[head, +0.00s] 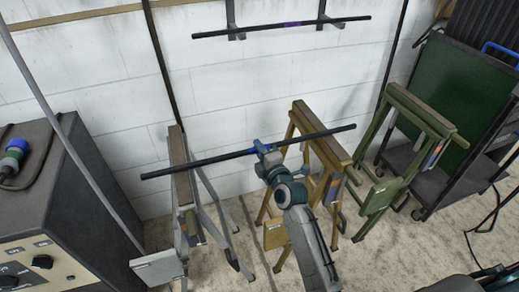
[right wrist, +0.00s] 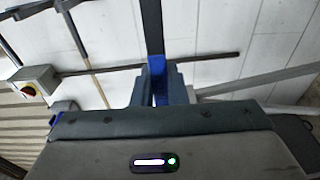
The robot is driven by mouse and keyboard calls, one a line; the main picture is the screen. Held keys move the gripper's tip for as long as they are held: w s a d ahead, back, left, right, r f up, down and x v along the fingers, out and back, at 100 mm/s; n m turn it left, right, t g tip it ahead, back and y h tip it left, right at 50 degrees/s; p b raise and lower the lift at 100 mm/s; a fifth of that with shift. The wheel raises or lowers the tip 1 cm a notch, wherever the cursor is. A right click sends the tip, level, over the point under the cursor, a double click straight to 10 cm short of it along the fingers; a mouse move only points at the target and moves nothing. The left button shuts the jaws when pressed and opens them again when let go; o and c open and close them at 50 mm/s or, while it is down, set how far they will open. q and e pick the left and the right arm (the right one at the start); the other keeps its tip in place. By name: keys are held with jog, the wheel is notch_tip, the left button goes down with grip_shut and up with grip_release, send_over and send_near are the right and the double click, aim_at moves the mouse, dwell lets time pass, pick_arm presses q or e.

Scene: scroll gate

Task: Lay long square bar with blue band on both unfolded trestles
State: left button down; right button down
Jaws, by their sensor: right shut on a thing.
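The long dark square bar (head: 200,167) with a blue band slants across the head view, over the grey trestle (head: 178,150) and the yellow trestle (head: 325,148). Both trestles stand with legs spread. Whether the bar touches their tops I cannot tell. In the right wrist view, the bar (right wrist: 152,28) runs away from between the fingers (right wrist: 158,88), with blue showing at the jaws. My left gripper is not in view.
A green trestle (head: 425,115) stands at the right, by a dark cart with a green panel (head: 462,85). Another dark bar with a purple band (head: 255,28) lies on wall brackets. A grey cabinet with knobs (head: 75,165) fills the left. A white block wall stands behind.

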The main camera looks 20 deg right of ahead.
pick_arm(q)
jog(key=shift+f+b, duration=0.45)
jog(key=shift+b, duration=0.05)
pick_arm(e)
jog(key=shift+f, duration=0.15)
